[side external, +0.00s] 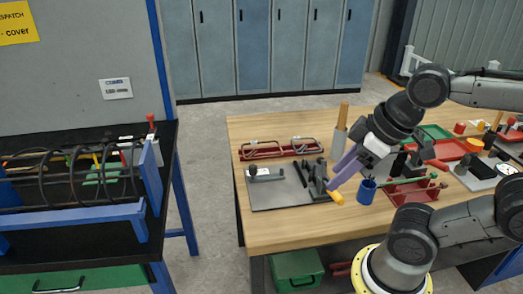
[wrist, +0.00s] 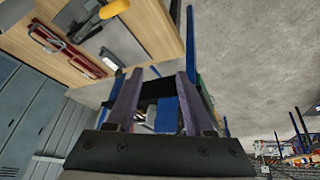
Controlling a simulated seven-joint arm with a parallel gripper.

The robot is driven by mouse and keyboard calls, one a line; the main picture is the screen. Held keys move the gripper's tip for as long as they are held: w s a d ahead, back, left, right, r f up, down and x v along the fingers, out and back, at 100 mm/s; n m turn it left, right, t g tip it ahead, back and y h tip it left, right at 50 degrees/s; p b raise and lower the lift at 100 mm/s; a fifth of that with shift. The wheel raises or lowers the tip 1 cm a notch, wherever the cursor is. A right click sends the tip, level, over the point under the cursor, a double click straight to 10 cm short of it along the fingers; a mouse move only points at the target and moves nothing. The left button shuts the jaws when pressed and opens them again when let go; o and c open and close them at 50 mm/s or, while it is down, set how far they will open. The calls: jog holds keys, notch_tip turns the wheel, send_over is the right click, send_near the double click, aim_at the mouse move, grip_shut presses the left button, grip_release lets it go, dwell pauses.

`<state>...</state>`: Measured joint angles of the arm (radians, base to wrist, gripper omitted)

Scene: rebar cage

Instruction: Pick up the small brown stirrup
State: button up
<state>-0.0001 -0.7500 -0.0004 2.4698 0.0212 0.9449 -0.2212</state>
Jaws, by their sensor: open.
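A red rack (side external: 277,153) near the back left of the wooden table holds two bent wire loops, a left loop (side external: 262,142) and a right loop (side external: 306,141). They look like stirrups, but they are too small to tell which is the brown one. The rack also shows in the wrist view (wrist: 45,38) at the upper left. My gripper (side external: 335,183) is right of and in front of the rack, above the table. In the wrist view, my gripper's two purple fingers (wrist: 156,75) stand apart with nothing held between them.
A grey plate (side external: 285,195) with dark fittings lies left of my gripper. A blue cup (side external: 366,191) and a red stand (side external: 412,192) are to its right. An upright wooden-handled tool stands behind. A cage of dark rings (side external: 85,175) sits on the left bench, across a floor gap.

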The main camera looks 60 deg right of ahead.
jog(key=w+r+n, duration=0.4)
jog(key=r, duration=0.3)
jog(key=w+d+r+n+y, duration=0.1)
jog(key=w+d+r+n, duration=0.15)
jog(key=w, duration=0.75)
jog(key=w+d+r+n+y, duration=0.15)
jog(key=w+d+r, duration=0.25)
jog(key=w, duration=0.6)
jog(key=w+d+f+g, duration=0.1)
jog(key=w+d+f, duration=0.7)
jog(key=w+d, duration=0.45)
jog(key=s+d+f+m+g, duration=0.1)
jog(key=s+d+f, duration=0.1)
jog(key=d+f, duration=1)
send_near(255, 141)
jog(key=shift+d+f+y, duration=0.25)
jog(key=shift+f, duration=0.7)
jog(key=shift+w+a+x, duration=0.1)
jog(key=shift+x, duration=1.4)
jog(key=shift+w+a+x, duration=0.1)
jog(key=shift+a+x, duration=0.05)
jog(key=shift+x, duration=1.4)
jog(key=shift+r, duration=0.15)
